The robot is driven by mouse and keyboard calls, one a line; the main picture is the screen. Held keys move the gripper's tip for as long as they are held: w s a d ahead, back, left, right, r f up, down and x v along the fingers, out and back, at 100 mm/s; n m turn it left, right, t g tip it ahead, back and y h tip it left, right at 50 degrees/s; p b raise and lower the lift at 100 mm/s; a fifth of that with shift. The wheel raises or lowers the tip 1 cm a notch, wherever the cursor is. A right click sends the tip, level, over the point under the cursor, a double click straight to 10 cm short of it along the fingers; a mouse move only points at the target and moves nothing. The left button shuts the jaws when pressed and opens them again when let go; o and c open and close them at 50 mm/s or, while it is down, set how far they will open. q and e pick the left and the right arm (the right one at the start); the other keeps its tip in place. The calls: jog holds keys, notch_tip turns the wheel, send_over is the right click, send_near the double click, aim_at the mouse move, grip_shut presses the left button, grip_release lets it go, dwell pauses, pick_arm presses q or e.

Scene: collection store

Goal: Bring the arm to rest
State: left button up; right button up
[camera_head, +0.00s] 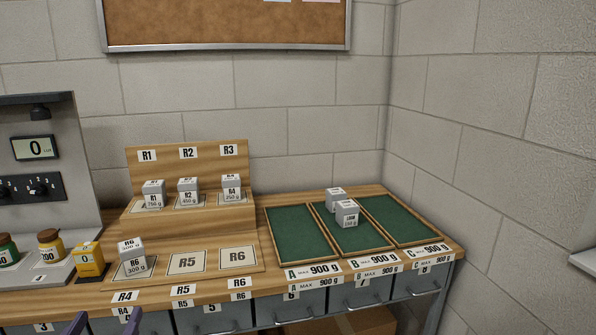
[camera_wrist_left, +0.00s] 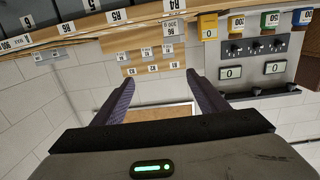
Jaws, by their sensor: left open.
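My left gripper (camera_head: 106,322) shows only as two purple fingertips at the bottom edge of the head view, in front of the bench's left part. In the left wrist view the left gripper (camera_wrist_left: 160,80) has its two fingers spread wide with nothing between them. That view is upside down and looks across the bench to the wall and the cork board (camera_wrist_left: 162,113). The rest of the left arm is hidden. My right gripper is in neither view.
A wooden stepped rack (camera_head: 187,262) holds grey blocks at R1 to R4; R5 and R6 are empty. Two grey blocks stand at green tray B (camera_head: 372,238); trays A (camera_head: 292,232) and C (camera_head: 398,216) are empty. A scale panel (camera_head: 35,148) and small coloured jars stand left.

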pick_arm(q)
jog(key=s+d+f+m+g+h, duration=0.15)
jog(key=d+f, duration=0.25)
jog(key=f, duration=0.5)
jog(key=s+d+f+m+g+h, duration=0.1)
jog(key=s+d+f+g+h, duration=0.2)
jog(key=f, duration=0.6)
jog(key=s+d+f+m+g, duration=0.1)
jog(key=s+d+f+g, duration=0.1)
jog(key=s+d+f, duration=0.2)
jog(key=s+d+f+g+h, duration=0.1)
jog(key=s+d+f, duration=0.4)
jog(key=s+f, duration=0.5)
jog(key=shift+s+f+m+g, duration=0.35)
jog(key=shift+s+g, duration=0.2)
